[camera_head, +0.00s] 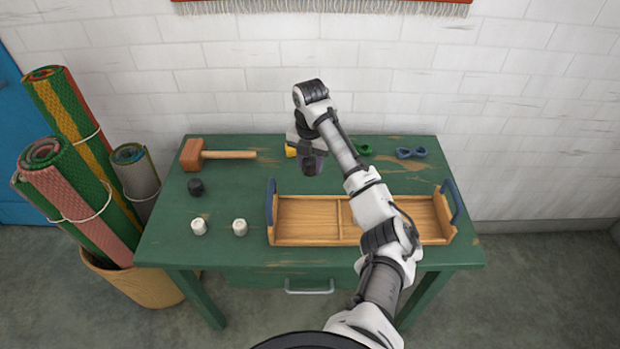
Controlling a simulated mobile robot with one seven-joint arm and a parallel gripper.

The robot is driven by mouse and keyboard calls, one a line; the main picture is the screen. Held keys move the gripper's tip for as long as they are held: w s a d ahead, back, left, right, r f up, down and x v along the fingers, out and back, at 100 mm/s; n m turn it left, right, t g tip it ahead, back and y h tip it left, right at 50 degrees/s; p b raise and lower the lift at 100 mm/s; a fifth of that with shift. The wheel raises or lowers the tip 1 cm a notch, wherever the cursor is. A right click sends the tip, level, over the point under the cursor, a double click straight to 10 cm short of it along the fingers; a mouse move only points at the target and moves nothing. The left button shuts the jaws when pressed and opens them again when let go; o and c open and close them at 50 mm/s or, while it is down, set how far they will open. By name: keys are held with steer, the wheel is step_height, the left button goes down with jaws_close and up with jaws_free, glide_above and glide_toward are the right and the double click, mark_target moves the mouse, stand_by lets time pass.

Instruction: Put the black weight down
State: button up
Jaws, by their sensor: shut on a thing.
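My gripper (310,159) points down over the back middle of the green table, behind the wooden tray. It is shut on a small dark thing, which looks like a black weight (309,169); the fingers and wrist hide part of it. I cannot tell whether its underside touches the table. Another black weight (196,187) stands on the left of the table. Two white weights, one at the left (199,226) and one to its right (240,227), stand nearer the front edge.
The two-compartment wooden tray (307,219) with blue end handles lies under my arm. A mallet (222,154) lies at the back left. Yellow (290,151), green (365,147) and blue (410,153) items lie along the back. The table (230,190) is clear between mallet and tray.

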mark_target(309, 160)
steer(key=shift+f+p, duration=0.5)
steer(key=shift+f, duration=2.8)
steer(key=shift+f, duration=0.1)
steer(key=o, duration=1.3)
steer(key=shift+c, duration=0.2)
step_height(309, 160, up, 12)
steer(key=shift+r+b, duration=0.15)
steer(key=shift+b, duration=0.9)
